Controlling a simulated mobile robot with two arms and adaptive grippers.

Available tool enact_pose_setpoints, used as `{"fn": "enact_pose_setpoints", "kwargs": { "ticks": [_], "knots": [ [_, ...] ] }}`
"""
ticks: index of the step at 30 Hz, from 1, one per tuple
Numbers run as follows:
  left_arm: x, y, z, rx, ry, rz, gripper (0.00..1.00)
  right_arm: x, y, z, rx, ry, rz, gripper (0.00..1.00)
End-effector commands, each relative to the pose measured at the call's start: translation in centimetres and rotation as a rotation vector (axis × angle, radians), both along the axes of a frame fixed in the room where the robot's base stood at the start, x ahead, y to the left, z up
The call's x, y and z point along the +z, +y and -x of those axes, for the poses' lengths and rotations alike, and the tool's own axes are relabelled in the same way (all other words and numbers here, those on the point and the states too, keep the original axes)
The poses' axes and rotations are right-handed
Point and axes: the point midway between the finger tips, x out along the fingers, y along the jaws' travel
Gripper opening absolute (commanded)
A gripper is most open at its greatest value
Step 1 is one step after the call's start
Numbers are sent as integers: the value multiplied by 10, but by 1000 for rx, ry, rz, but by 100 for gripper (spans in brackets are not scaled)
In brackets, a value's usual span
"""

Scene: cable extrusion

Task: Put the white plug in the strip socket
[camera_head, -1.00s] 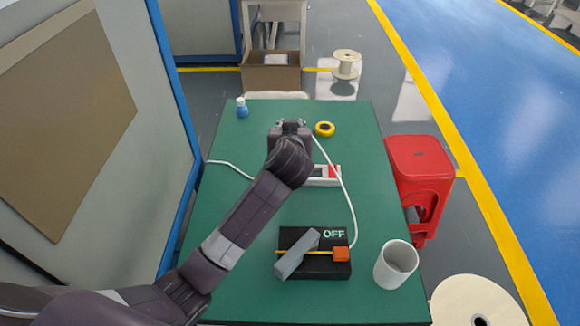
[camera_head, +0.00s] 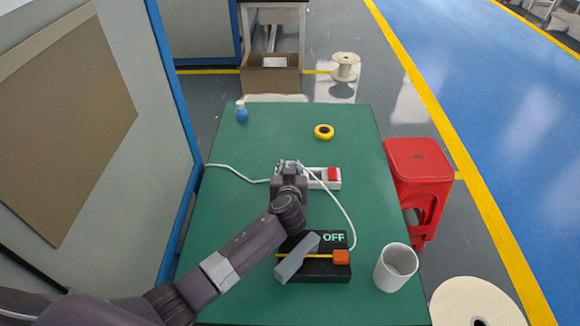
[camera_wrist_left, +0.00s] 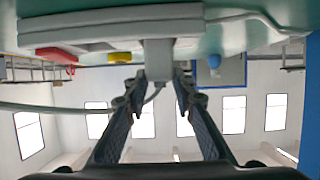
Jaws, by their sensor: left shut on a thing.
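The white strip socket (camera_head: 322,186) with a red switch lies mid-table in the head view; my gripper covers its left part. In the left wrist view the strip (camera_wrist_left: 110,30) runs along the top. My left gripper (camera_head: 288,166) is at the strip's left part. In the left wrist view my left gripper (camera_wrist_left: 158,88) is shut on the white plug (camera_wrist_left: 158,60), held between the fingertips. The plug meets the strip's edge in that picture; I cannot tell whether it is inserted. The plug's cable (camera_head: 338,198) curves to the black box. My right gripper is not in view.
A black box marked OFF (camera_head: 312,270) with a grey lever stands near the front. A white mug (camera_head: 395,268) is at the front right. Yellow tape (camera_head: 324,132) and a blue bottle (camera_head: 241,112) are at the back. A red stool (camera_head: 419,165) stands right of the green table (camera_head: 235,235).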

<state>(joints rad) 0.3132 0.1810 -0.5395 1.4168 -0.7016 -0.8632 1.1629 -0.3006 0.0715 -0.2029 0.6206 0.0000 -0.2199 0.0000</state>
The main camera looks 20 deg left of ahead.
Motion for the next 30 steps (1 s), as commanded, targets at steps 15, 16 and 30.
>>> {"fn": "enact_pose_setpoints", "kwargs": {
  "ticks": [15,16,30],
  "knots": [
    [-2,0,0,0,0,0,41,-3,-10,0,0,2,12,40],
    [-2,0,0,0,0,0,41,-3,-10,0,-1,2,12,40],
    [9,-8,23,-1,-1,3,41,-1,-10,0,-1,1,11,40]
  ]
}}
